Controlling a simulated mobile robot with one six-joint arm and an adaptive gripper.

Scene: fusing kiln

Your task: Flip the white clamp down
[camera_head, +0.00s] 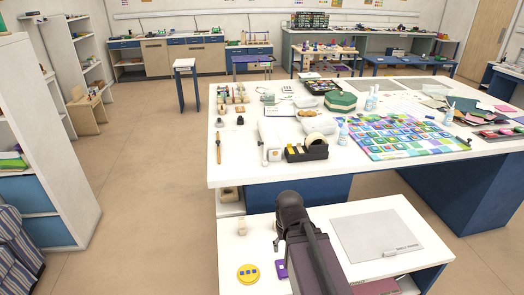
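I cannot identify the white clamp for certain. A small white upright piece (272,154) stands near the front edge of the large white table, left of the black tape dispenser. Another small off-white block (241,228) sits on the low white table in front, left of my arm. Both are too small to tell whether either is a clamp. My dark arm reaches up from the bottom over the low table. My gripper (277,242) seems to be at its far end, above the low table and apart from both pieces. Its fingers are too unclear to tell whether they are open.
The low table (228,262) also holds a yellow disc (248,273), a purple item (281,268) and a grey plate (376,235). The large table (230,173) holds a tape dispenser (306,150), a coloured tile mat (405,136) and bottles. Floor at left is clear.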

